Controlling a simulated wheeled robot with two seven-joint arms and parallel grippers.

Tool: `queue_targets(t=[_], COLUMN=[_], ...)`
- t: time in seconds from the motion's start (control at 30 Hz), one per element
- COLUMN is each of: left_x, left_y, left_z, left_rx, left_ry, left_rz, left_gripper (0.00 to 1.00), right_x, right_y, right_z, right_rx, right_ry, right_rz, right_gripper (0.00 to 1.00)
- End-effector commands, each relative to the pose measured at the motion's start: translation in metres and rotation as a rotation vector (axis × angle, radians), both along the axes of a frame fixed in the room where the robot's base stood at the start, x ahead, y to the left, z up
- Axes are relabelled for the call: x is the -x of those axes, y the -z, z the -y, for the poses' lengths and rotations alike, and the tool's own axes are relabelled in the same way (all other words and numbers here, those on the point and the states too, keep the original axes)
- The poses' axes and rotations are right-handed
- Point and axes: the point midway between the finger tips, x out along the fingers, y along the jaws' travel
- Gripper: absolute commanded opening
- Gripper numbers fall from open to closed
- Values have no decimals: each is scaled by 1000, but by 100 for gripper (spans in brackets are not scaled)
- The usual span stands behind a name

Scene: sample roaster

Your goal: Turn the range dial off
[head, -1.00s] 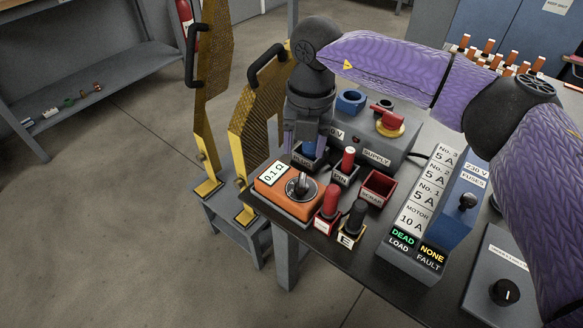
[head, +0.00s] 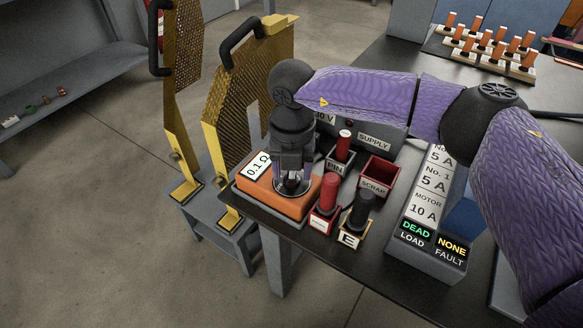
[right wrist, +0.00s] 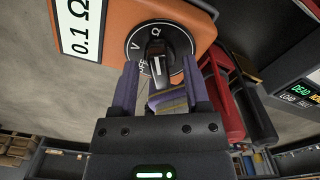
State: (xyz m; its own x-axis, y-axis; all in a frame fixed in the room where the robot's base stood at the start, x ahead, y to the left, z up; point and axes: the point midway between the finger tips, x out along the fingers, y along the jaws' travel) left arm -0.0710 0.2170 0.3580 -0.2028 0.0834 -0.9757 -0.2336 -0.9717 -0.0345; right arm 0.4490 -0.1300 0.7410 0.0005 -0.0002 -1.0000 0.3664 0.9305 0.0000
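The range dial (right wrist: 157,58) is a black knob on a round black plate on the orange meter (head: 307,208). The meter carries a "0.1 Ω" display (head: 258,164). In the right wrist view, V, Ω and a partly covered OFF mark ring the knob, which has a white line; I cannot tell which mark it points to. My right gripper (head: 292,183) points down over the dial. In the right wrist view its fingers (right wrist: 159,68) are apart, one on each side of the knob; contact is unclear. My left gripper is out of view.
Red (head: 328,195) and black (head: 361,212) handled probes stand in holders right of the meter. Behind are a PIN holder (head: 339,168) and a red SCRAP bin (head: 378,176). The grey fuse panel (head: 428,232) reads DEAD and NONE. Yellow mesh guards (head: 252,85) stand left.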

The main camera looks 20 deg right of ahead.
Motion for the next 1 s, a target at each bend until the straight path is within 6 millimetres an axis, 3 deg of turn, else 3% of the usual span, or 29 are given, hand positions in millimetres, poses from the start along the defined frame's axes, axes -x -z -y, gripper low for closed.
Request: queue_targets(t=[0.03, 0.2, 0.3, 0.67, 1.0], left_x=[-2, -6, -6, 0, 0], left_y=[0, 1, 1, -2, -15], left_z=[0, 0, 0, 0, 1], left_rx=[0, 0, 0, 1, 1], left_ry=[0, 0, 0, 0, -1], left_rz=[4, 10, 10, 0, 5], left_gripper=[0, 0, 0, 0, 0], right_x=[0, 0, 0, 0, 1], right_y=[0, 0, 0, -1, -3], right_z=[0, 0, 0, 0, 0], right_rx=[0, 0, 0, 0, -1], right_ry=[0, 0, 0, -21, -221], right_rz=[0, 0, -1, -1, -2], right_gripper=[52, 16, 0, 0, 0])
